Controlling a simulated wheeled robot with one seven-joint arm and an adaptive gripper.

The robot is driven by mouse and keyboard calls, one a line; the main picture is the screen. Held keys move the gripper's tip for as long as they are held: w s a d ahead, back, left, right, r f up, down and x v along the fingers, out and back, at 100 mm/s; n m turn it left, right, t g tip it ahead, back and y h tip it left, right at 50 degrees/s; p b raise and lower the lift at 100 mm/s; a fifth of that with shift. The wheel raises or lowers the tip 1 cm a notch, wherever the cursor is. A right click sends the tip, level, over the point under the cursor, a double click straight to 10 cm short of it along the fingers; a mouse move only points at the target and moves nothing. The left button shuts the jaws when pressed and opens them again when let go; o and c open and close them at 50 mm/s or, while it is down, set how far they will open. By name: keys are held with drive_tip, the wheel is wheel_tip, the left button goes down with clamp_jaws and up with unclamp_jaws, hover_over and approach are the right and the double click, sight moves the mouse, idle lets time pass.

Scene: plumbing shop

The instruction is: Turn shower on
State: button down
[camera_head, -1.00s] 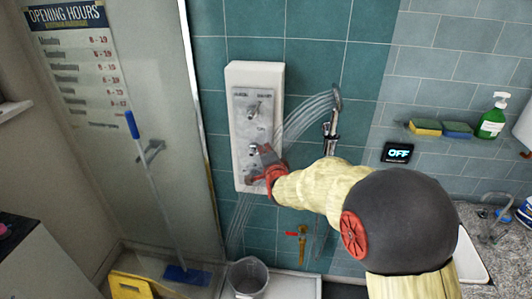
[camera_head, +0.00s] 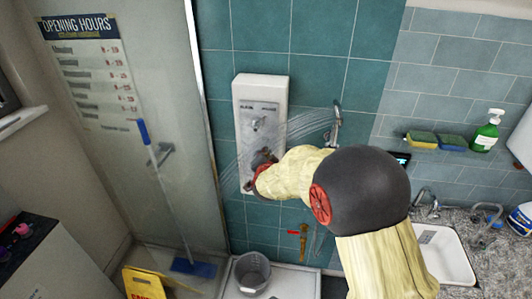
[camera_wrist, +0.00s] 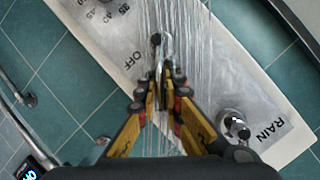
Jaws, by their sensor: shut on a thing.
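The white shower panel with a grey metal plate (camera_head: 262,85) hangs on the teal tiled wall. Its upper knob (camera_head: 256,124) shows; my gripper (camera_head: 264,158) covers the lower part. In the wrist view, my gripper (camera_wrist: 162,84) is shut on the small metal lever (camera_wrist: 164,48) in the middle of the plate, beside the label OFF. A knob by the label RAIN (camera_wrist: 236,126) and a numbered dial (camera_wrist: 98,8) stand clear of it. Pale water-like streaks run from the hand shower (camera_head: 336,115) across the panel. A small black display (camera_head: 402,158) is mostly hidden by my arm.
A glass screen with an opening-hours sign (camera_head: 80,27) and a blue broom (camera_head: 160,185) are at the left. A grey bucket (camera_head: 250,272) and a yellow floor sign (camera_head: 143,283) stand below. Sponges (camera_head: 421,139), a green bottle (camera_head: 486,134) and a sink (camera_head: 443,252) are at the right.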

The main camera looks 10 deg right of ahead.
drive_tip(key=shift+f, duration=0.15)
drive_tip(key=c, duration=2)
unclamp_jaws()
drive_tip(key=shift+c, duration=0.2)
drive_tip(key=shift+o, duration=0.4)
drive_tip(key=v, duration=1.2)
